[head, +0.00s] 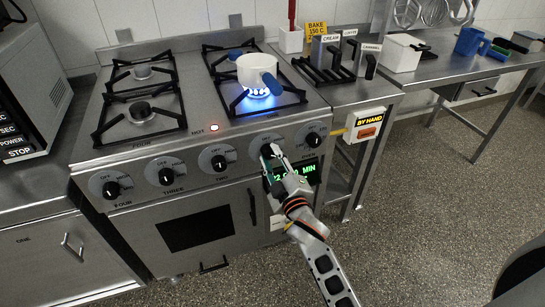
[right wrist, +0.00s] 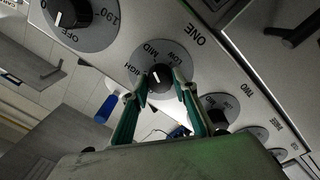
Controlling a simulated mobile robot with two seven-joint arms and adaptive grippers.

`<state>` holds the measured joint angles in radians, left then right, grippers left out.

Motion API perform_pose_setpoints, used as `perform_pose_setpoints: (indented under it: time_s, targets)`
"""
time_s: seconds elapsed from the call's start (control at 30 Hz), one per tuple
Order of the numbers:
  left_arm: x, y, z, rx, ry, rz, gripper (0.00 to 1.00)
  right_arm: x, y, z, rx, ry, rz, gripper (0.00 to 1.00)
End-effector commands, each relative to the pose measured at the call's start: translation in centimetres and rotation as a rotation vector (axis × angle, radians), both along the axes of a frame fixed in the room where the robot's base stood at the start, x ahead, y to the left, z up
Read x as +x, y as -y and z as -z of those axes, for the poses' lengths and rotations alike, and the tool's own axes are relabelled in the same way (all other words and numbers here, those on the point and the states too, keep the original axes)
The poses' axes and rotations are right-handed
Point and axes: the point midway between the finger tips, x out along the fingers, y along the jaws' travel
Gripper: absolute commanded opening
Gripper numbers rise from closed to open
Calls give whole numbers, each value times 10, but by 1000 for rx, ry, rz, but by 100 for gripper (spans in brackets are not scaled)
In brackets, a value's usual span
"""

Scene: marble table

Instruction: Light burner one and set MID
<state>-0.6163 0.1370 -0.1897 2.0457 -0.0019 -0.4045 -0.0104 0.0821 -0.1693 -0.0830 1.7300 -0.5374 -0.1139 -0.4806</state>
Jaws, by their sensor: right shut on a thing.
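The burner one knob (right wrist: 160,77) is dark with a white pointer line, on a grey dial marked HIGH, MID and LOW. Its pointer line aims roughly at MID in the right wrist view. My right gripper (head: 268,160) is shut on this knob, with a green-lined finger on each side of it (right wrist: 160,90). The front-right burner (head: 262,98) of the stove (head: 200,135) burns with a blue flame. My left gripper is not in view.
Knobs two (head: 218,160), three (head: 166,174) and four (head: 111,187) line the panel to the left; the oven knob (head: 313,139) is close on the right. A green display (head: 308,172) sits below, partly hidden by my arm.

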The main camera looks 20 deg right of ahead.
Motion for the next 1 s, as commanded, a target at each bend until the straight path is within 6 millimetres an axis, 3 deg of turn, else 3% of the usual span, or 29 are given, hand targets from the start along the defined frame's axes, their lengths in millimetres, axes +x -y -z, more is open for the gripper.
perform_pose_setpoints:
  time_s: [0.63, 0.67, 0.7, 1.0]
  targets:
    - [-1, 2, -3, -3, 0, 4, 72, 0, 1, 0, 48, -3, 1, 6]
    - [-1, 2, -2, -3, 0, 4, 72, 0, 1, 0, 48, -3, 1, 35]
    - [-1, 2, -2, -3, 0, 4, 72, 0, 1, 0, 48, -3, 1, 44]
    - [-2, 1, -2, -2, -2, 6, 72, 0, 0, 0, 48, -2, 0, 44]
